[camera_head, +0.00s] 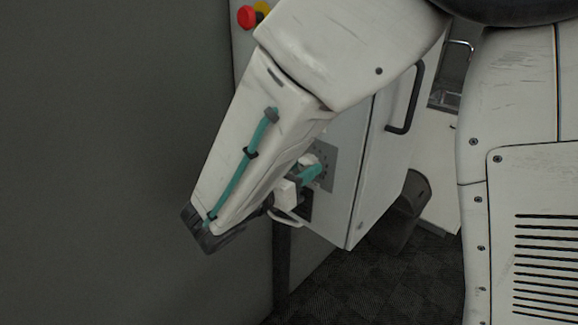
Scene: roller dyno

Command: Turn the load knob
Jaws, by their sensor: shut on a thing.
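A dark grey dial plate (328,158) with small marks around it is on the front of a light grey cabinet (362,165). The load knob is at this plate, mostly hidden behind my gripper, so its angle cannot be read. My gripper (313,172), with teal fingers, is at the plate and shut on the knob. My white arm with a teal cable covers the left part of the cabinet front.
A red button (246,17) on yellow is at the top left of the cabinet. A black handle (406,98) sticks out on its right side. A dark bin (403,212) stands on the floor at right.

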